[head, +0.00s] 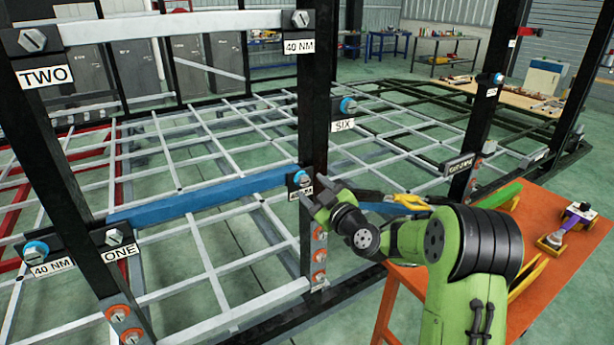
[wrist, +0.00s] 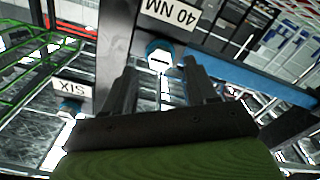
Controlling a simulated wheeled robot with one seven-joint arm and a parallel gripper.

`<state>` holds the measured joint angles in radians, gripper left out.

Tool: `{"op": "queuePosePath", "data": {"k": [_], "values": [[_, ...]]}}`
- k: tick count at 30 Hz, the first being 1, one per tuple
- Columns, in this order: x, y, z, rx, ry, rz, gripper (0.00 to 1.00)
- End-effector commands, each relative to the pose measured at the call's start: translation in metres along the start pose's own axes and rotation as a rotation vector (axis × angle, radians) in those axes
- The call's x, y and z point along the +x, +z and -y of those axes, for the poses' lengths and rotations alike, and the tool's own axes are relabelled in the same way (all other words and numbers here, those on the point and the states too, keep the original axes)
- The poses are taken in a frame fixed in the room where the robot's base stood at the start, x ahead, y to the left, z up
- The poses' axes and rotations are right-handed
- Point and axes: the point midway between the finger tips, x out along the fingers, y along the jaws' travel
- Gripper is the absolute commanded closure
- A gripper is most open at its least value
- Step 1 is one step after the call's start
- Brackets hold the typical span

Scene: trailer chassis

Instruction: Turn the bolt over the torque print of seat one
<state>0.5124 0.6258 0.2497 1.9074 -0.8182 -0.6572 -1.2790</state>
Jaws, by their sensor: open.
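A blue bar (head: 210,195) spans two black posts. At its right end a blue-headed bolt (head: 301,178) sits above a small print, partly hidden in the head view. In the wrist view this blue bolt (wrist: 160,56) has a slot, and the print beside it (wrist: 171,12) reads 40 NM, upside down. At the left end a grey bolt (head: 114,238) sits above the ONE label (head: 121,250), and a blue bolt (head: 36,250) above another 40 NM print (head: 52,267). My gripper (wrist: 162,82) is open, fingers pointing at the right-end bolt; contact cannot be told.
Above are a grey bar (head: 170,25), TWO label (head: 41,77) and another 40 NM print (head: 299,46). An orange table (head: 545,215) with tools stands at the right.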

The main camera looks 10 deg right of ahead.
Motion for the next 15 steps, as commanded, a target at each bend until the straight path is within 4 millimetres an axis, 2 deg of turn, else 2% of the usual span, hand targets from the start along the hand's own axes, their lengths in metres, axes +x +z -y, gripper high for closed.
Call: {"op": "queuePosePath", "data": {"k": [3,6,15], "values": [[0.023,-0.002,-0.001,0.000,-0.001,-0.001,0.43],[0.034,-0.001,0.000,0.001,-0.001,0.000,0.43],[0.038,0.001,0.000,0.001,0.000,0.002,0.43]]}}
